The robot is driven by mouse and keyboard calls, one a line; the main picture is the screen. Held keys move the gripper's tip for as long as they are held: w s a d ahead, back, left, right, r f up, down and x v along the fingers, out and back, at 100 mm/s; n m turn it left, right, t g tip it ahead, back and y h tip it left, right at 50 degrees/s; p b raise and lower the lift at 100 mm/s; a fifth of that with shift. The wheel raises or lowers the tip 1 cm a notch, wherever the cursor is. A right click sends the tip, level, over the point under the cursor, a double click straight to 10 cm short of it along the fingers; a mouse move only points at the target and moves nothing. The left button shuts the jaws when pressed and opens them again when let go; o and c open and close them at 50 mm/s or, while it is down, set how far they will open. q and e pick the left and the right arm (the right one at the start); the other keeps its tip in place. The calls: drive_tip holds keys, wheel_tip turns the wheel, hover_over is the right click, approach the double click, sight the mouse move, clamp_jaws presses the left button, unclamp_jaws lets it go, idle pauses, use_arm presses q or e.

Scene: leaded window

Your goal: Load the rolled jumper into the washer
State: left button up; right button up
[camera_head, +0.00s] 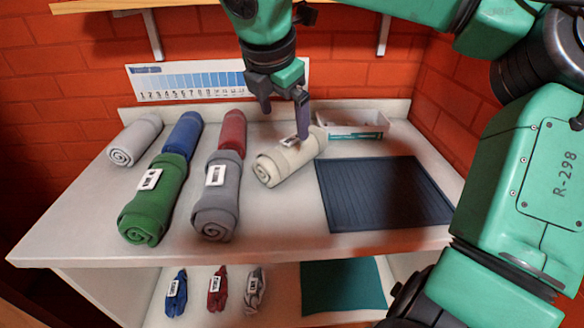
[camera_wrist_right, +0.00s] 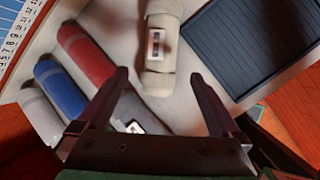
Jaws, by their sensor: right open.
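No washer can be made out in either view. Several rolled knitted garments lie on the white worktop. The cream roll (camera_head: 277,166), with a label, lies slanted beside the dark mat; it also shows in the right wrist view (camera_wrist_right: 160,75). Left of it are a grey roll (camera_head: 214,211) and a green roll (camera_head: 150,205), both labelled. A red roll (camera_head: 233,130), a blue roll (camera_head: 182,137) and a light grey roll (camera_head: 134,139) lie farther back. My right gripper (camera_head: 285,119) is open and empty near the cream roll's far end, apparently above it. My left gripper is out of view.
A dark ribbed mat (camera_head: 385,194) lies bare at the right. A shallow white tray (camera_head: 345,132) stands behind it. The lower shelf holds small tagged bundles and a teal mat (camera_head: 343,287). A brick wall with a numbered strip (camera_head: 200,80) is behind; an upper shelf hangs above.

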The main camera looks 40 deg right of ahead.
sight(290, 144)
drive_tip(key=x, duration=0.6)
drive_tip(key=p+x, duration=0.1)
drive_tip(key=x, duration=0.6)
drive_tip(key=shift+d+r, duration=0.1)
drive_tip(key=shift+d, duration=0.1)
drive_tip(key=shift+s+r, duration=0.1)
drive_tip(key=c, duration=1.3)
